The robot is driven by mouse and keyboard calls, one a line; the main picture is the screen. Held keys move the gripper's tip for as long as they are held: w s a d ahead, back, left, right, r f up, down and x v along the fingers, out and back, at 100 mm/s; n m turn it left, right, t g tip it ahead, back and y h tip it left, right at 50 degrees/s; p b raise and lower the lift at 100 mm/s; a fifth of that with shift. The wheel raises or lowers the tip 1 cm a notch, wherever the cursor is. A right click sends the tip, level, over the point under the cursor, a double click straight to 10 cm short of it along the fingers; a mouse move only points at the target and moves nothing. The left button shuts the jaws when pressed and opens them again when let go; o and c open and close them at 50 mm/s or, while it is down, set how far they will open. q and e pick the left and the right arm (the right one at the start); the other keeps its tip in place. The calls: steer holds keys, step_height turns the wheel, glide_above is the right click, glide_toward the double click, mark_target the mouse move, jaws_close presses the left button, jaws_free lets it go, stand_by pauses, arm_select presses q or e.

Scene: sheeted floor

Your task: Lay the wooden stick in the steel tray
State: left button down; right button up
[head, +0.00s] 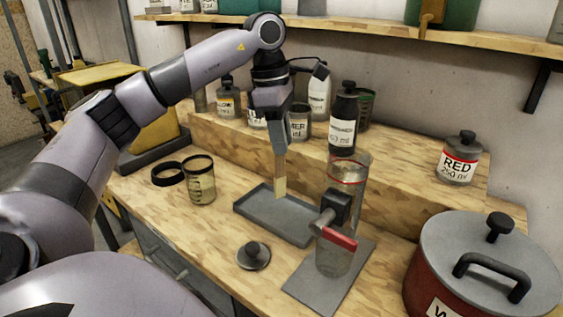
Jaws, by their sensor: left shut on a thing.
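The steel tray (271,224) is a shallow grey rectangle on the wooden bench, in the middle of the head view. My left gripper (279,158) points down above the tray's back part. It is shut on the wooden stick (280,186), a short pale piece that hangs upright below the fingers. The stick's lower end is over or in the tray; I cannot tell whether it touches the tray floor. My right gripper is not in view.
A clear cylinder with a red-handled valve (340,238) stands close right of the tray. A glass jar (201,182) is at left, a dark lid (253,256) in front. A large red pot (470,265) fills the right corner. Bottles, including a black one (343,122), line the raised shelf behind.

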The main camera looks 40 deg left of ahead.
mark_target(282, 160)
arm_select(q)
steer(key=shift+f, duration=2.6)
steer(key=shift+f, duration=0.2)
steer(key=c, duration=0.9)
jaws_free()
steer(key=shift+r, duration=0.1)
step_height(282, 160, up, 12)
steer(key=a, duration=0.1)
steer(key=shift+s+a, duration=0.3)
steer(key=shift+s, duration=0.1)
